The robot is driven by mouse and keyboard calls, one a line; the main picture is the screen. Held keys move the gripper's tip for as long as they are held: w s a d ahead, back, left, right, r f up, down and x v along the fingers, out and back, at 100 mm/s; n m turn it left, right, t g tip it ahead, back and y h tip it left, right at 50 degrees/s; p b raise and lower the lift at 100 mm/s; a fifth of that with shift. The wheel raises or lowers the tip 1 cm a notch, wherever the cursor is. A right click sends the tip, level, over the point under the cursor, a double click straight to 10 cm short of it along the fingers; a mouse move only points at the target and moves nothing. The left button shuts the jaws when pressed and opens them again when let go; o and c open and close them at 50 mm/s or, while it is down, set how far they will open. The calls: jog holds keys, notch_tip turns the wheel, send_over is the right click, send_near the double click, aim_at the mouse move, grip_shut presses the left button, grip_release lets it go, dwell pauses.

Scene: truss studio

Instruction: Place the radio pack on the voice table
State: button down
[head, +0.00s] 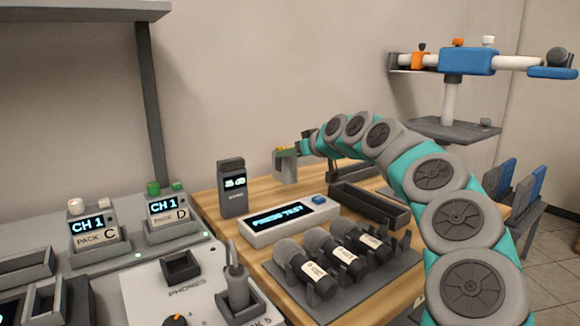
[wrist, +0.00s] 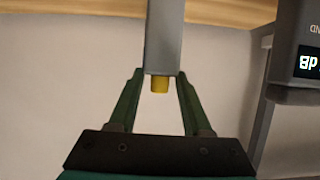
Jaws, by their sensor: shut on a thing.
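My gripper (head: 299,150) reaches over the far side of the wooden table (head: 262,240), likely the voice table. It is shut on a grey radio pack (head: 286,169) with a yellow piece on top. In the wrist view the pack (wrist: 164,38) sits between my two green fingers (wrist: 160,95), its yellow knob towards the palm. The pack looks upright; whether its base touches the wood, I cannot tell. Two other packs, marked C (head: 95,226) and D (head: 168,211), stand on the grey bench at left.
A dark meter (head: 232,188) and a white display box (head: 290,221) stand left of the held pack. A dark open tray (head: 370,206) lies to its right. Several microphones lie on a grey rack (head: 383,278) in front. A blue-and-white stand (head: 465,62) is behind right.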

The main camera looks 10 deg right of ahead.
aim_at(292, 165)
jog(key=shift+f, duration=1.85)
jog(key=shift+f, duration=0.1)
jog(key=shift+c, duration=1.7)
grip_release()
jog(key=shift+s, duration=0.15)
jog(key=b+v, duration=0.1)
jog(key=v, duration=1.1)
